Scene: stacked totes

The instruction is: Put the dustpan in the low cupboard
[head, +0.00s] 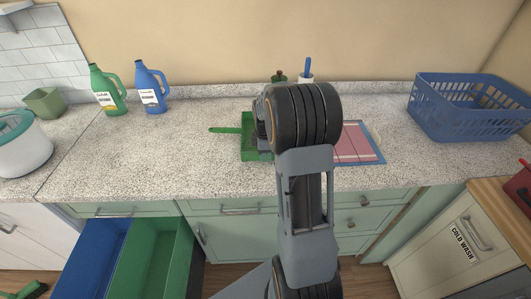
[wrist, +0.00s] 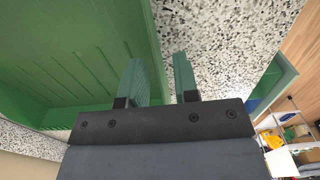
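The green dustpan (head: 247,148) lies on the speckled counter, its handle pointing left in the head view. My arm hides its right part. In the wrist view the dustpan (wrist: 70,50) fills the upper left. My gripper (wrist: 161,75) is open, with one finger over the dustpan's inside and the other outside its side wall, above the counter. The wall's edge runs between the fingers, and a gap shows there. In the head view my arm hides the fingers. Pale green cupboard fronts (head: 238,232) are below the counter; which one is the low cupboard I cannot tell.
Pulled-out blue (head: 88,262) and green (head: 150,262) bins stand at the lower left. A pink board (head: 358,143) lies right of my arm. A blue basket (head: 465,105), a green bottle (head: 108,92) and a blue bottle (head: 151,88) stand farther back. The counter's left middle is clear.

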